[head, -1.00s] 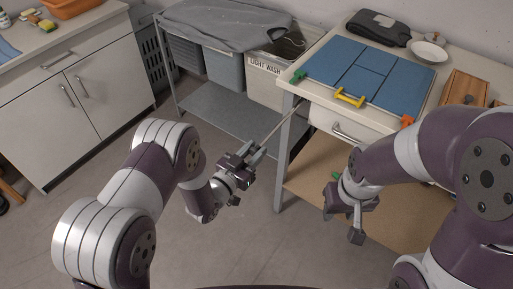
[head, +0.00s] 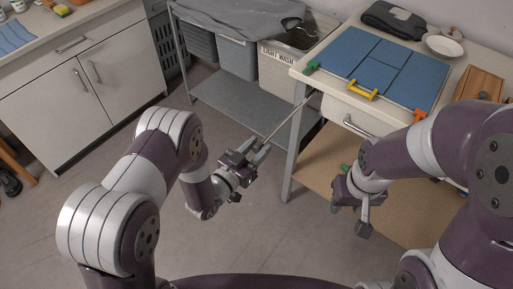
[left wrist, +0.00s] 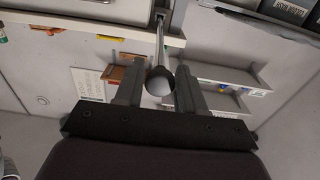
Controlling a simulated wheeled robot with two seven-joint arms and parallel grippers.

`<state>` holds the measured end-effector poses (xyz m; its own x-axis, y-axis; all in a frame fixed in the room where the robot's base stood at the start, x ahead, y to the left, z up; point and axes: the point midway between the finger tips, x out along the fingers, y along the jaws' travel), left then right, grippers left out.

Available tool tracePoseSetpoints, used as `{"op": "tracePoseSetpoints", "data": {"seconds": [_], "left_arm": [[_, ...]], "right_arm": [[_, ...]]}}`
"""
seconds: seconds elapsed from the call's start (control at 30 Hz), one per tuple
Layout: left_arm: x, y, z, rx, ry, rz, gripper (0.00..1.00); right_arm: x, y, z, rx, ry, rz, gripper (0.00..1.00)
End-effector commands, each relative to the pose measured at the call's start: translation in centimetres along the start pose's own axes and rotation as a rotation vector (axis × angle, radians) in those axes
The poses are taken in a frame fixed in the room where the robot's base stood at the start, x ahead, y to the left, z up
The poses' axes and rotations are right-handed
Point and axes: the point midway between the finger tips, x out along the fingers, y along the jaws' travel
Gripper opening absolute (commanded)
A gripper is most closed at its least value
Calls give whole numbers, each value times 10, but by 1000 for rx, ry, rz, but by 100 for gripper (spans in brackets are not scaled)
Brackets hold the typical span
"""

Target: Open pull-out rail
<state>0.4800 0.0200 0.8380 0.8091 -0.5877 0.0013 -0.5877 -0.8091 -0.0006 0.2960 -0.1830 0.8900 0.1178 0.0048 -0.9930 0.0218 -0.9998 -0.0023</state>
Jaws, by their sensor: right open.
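The pull-out rail (head: 291,117) is a thin metal rod sticking out from the left side of the white table. Its round knob (left wrist: 160,81) shows between the fingers in the left wrist view, with the rod running away from it toward the table edge. My left gripper (head: 262,152) is shut on this knob at the rail's outer end; the contact itself is hard to see. My right gripper (head: 349,219) is open and empty, in front of the table's lower shelf and apart from the rail.
The table bears blue panels (head: 375,75), a yellow handle (head: 362,91), a plate (head: 444,46) and a wooden tray (head: 478,84). Left of it, a grey rack (head: 225,105) holds bins, one labelled "LIGHT WASH". A white cabinet (head: 110,85) stands at left. Open floor lies between.

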Motion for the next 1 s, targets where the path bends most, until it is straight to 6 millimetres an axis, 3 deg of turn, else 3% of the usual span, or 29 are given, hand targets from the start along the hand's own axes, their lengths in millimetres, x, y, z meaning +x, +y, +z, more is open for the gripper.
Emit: {"op": "tracePoseSetpoints", "data": {"seconds": [0.23, 0.7, 1.0], "left_arm": [[-18, -1, 1, -1, -3, -1, 39], [-117, -2, 1, -1, -1, -5, 39], [-128, 0, 0, 0, 1, 0, 39]], "right_arm": [[0, 0, 0, 0, 0, 0, 43], [3, 0, 0, 0, 0, 0, 43], [3, 0, 0, 0, 0, 0, 43]]}}
